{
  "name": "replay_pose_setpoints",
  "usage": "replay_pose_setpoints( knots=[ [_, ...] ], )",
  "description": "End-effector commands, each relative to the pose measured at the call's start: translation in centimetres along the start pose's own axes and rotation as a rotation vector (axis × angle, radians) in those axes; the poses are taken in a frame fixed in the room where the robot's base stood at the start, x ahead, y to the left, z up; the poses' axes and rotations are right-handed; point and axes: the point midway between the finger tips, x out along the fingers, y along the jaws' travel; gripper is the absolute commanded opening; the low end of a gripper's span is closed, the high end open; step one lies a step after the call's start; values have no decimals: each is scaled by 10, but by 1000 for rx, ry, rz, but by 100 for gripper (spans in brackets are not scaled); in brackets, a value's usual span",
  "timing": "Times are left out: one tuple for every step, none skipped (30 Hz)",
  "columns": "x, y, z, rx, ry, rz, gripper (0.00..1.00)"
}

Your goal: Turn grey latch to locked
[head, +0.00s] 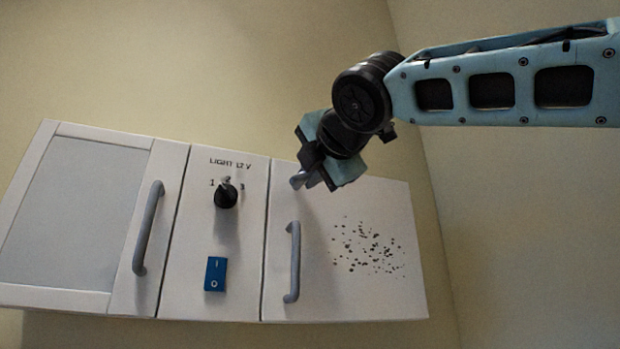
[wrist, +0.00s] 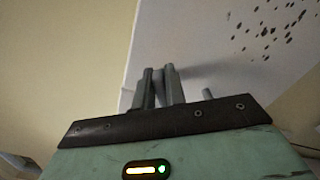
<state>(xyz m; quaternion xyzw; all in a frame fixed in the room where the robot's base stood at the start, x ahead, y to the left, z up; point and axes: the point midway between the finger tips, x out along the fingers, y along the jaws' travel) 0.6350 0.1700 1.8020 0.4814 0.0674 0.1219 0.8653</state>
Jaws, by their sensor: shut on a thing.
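The grey latch (head: 298,180) sits near the top left corner of the right-hand cabinet door, partly hidden by my gripper. My gripper (head: 318,180) is at the latch, its fingers shut on it. In the wrist view, my gripper's fingers (wrist: 159,88) are close together against the pale door, and the latch between them is mostly hidden. I cannot read the latch's exact angle or any lock marking.
The right-hand door (head: 345,290) has a grey bar handle (head: 293,262) below the latch and a patch of dark holes. To the left are a black rotary knob (head: 226,196), a blue rocker switch (head: 215,274) and a panelled door with another grey handle (head: 148,228).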

Motion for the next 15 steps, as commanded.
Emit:
replay_pose_setpoints(
  knots=[
    [1, -4, -2, 44, 1, -2, 0],
    [1, -4, -2, 73, 0, -1, 0],
    [1, -5, -2, 111, 0, -1, 0],
    [1, -5, -2, 138, 1, -1, 0],
    [1, -5, -3, 165, 1, -1, 0],
    [1, -6, -3, 201, 2, -2, 0],
    [1, -6, -3, 227, 1, -2, 0],
    [1, -6, -3, 252, 1, -2, 0],
    [1, -7, -3, 284, 1, -3, 0],
    [1, -7, -3, 308, 1, -3, 0],
    [1, -8, -3, 330, 1, -3, 0],
    [1, -8, -4, 359, 2, -3, 0],
    [1, -8, -4, 380, 2, -3, 0],
    [1, -8, -4, 399, 3, -2, 0],
    [1, -8, -4, 423, 3, -2, 0]
  ],
)
